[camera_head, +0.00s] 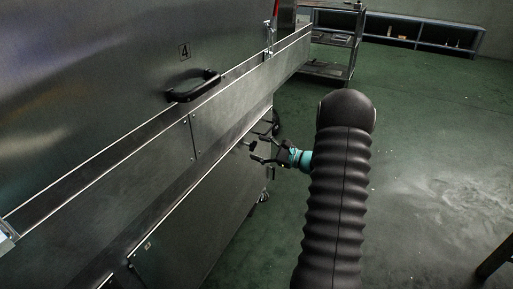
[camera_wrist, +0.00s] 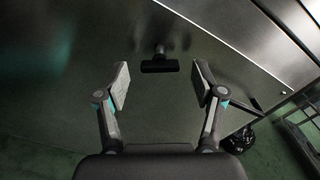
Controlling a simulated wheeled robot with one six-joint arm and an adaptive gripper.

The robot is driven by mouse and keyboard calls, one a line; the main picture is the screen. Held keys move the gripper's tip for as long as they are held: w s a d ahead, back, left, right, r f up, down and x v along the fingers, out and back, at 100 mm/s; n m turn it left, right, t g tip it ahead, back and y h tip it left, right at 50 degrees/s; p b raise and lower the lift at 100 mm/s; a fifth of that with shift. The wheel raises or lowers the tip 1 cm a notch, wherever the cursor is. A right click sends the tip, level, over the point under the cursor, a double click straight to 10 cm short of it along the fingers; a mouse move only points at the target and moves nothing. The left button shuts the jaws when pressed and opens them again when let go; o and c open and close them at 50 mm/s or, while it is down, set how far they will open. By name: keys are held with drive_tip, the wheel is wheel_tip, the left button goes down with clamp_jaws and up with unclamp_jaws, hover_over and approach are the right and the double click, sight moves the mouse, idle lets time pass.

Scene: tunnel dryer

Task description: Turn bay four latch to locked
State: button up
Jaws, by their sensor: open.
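A bay panel marked 4 (camera_head: 184,51) fills the left of the head view, with a black pull handle (camera_head: 193,86) on it. Lower down, a small dark latch handle (camera_head: 248,145) sticks out from the lower metal panel. In the wrist view this latch (camera_wrist: 160,66) has a short stem and a black crossbar lying level in the picture. My gripper (camera_head: 262,144) is in front of the latch, fingers spread. In the wrist view my gripper (camera_wrist: 161,82) is open, one finger on each side of the crossbar, with gaps on both sides. I cannot read any lock marking.
A red-tipped upright lever (camera_head: 270,38) is at the panel's far end. A metal ledge (camera_head: 235,100) runs above the latch. A shelf cart (camera_head: 328,68) and a low bench (camera_head: 408,43) stand behind. The green floor to the right is mostly clear.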

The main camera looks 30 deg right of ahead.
drive_tip(key=shift+w+a, duration=0.45)
drive_tip(key=shift+w, duration=0.15)
drive_tip(key=shift+c, duration=0.3)
drive_tip(key=c, duration=1.1)
drive_tip(key=shift+m+p, duration=0.3)
drive_tip(key=shift+r+m+p, duration=0.15)
drive_tip(key=shift+m+p, duration=0.7)
drive_tip(key=shift+m, duration=0.35)
drive_tip(key=shift+m+p, duration=0.85)
drive_tip(key=shift+m, duration=0.65)
